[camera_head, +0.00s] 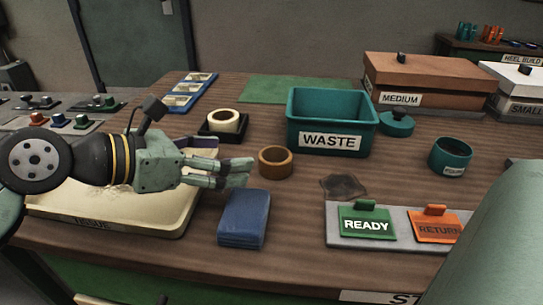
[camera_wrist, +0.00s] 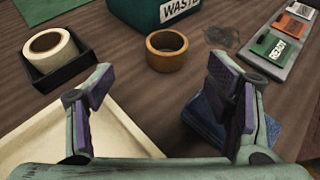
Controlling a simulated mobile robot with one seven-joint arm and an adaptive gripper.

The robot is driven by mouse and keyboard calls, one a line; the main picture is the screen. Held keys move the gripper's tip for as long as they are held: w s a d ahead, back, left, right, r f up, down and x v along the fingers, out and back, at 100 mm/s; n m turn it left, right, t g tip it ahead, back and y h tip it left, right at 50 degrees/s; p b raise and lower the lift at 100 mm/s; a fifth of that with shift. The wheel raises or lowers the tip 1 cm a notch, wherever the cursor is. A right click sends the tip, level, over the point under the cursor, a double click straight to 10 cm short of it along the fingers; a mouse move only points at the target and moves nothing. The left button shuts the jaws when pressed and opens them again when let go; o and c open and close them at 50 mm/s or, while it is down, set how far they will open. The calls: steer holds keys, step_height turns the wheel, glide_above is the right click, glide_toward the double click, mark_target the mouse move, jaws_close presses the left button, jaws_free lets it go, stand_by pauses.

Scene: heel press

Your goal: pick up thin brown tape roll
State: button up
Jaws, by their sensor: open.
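The thin brown tape roll (camera_head: 275,161) lies flat on the wooden table, left of the dark stain and in front of the teal WASTE bin. It also shows in the wrist view (camera_wrist: 166,50), beyond my fingertips and centred between them. My gripper (camera_head: 240,172) is open and empty, left of the roll and apart from it. In the wrist view its two purple-padded fingers (camera_wrist: 160,92) are spread wide. Nothing hides the roll in the wrist view.
A cream tape roll (camera_head: 224,121) sits in a black holder. A folded blue cloth (camera_head: 244,218) lies in front of my gripper, and a cream tray (camera_head: 150,222) lies under my arm. The WASTE bin (camera_head: 328,118) stands behind the brown roll. READY (camera_head: 367,224) and RETURN plates are at the right.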

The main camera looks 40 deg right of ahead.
mark_target(263, 162)
steer(key=x, duration=0.3)
steer(key=p+x, duration=0.1)
steer(key=x, duration=0.1)
steer(key=shift+s+r, duration=0.1)
steer(key=shift+s, duration=0.2)
steer(key=x, duration=0.1)
steer(key=p+x, duration=0.1)
steer(key=x, duration=0.1)
steer(key=shift+s+d+f, duration=0.1)
steer(key=shift+s+f, duration=0.15)
steer(key=shift+s, duration=0.15)
steer(key=shift+s+d+f, duration=0.1)
steer(key=shift+d+f, duration=0.35)
steer(key=shift+w+r, duration=0.2)
steer(key=shift+r, duration=0.05)
steer(key=c, duration=1.3)
